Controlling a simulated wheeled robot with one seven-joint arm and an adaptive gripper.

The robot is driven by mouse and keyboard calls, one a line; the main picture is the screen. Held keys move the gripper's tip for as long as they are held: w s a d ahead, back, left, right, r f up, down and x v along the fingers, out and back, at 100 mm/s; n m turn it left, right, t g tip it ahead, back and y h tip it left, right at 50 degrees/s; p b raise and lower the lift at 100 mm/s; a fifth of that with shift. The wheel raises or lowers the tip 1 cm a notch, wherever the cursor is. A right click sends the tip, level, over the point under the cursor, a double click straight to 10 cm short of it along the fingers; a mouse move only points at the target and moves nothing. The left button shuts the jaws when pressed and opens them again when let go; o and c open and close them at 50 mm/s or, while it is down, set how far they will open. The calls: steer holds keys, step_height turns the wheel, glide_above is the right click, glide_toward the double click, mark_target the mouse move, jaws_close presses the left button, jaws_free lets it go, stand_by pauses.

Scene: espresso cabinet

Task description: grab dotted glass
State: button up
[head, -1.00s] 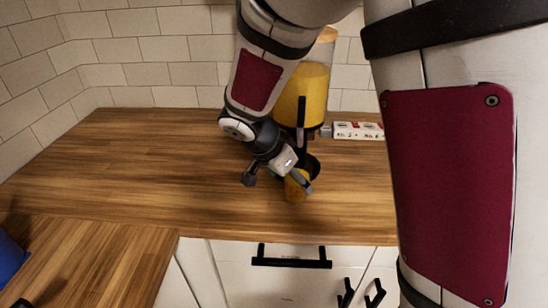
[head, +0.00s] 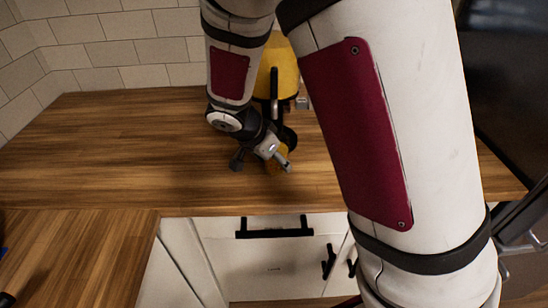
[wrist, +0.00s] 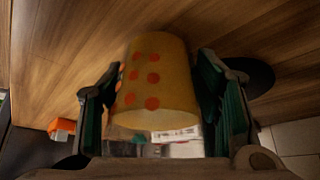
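The dotted glass is a yellow tumbler with orange dots (wrist: 160,75). In the wrist view it sits between the two fingers of my gripper (wrist: 160,95), its wide mouth toward the camera. The fingers are spread, one on each side, with what looks like a thin gap on the left; contact on the right is unclear. In the head view the glass (head: 283,154) stands on the wooden counter in front of the dispenser, partly hidden by my gripper (head: 266,163).
A yellow-filled dispenser (head: 287,75) with a black stand is close behind the glass. A dark disc (wrist: 250,75) lies right of the fingers in the wrist view. The wooden counter (head: 120,140) is clear to the left. Black-handled drawers (head: 275,232) are below its front edge.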

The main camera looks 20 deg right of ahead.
steer(key=shift+c, duration=0.6)
steer(key=shift+a+r, duration=0.1)
steer(key=shift+r, duration=0.2)
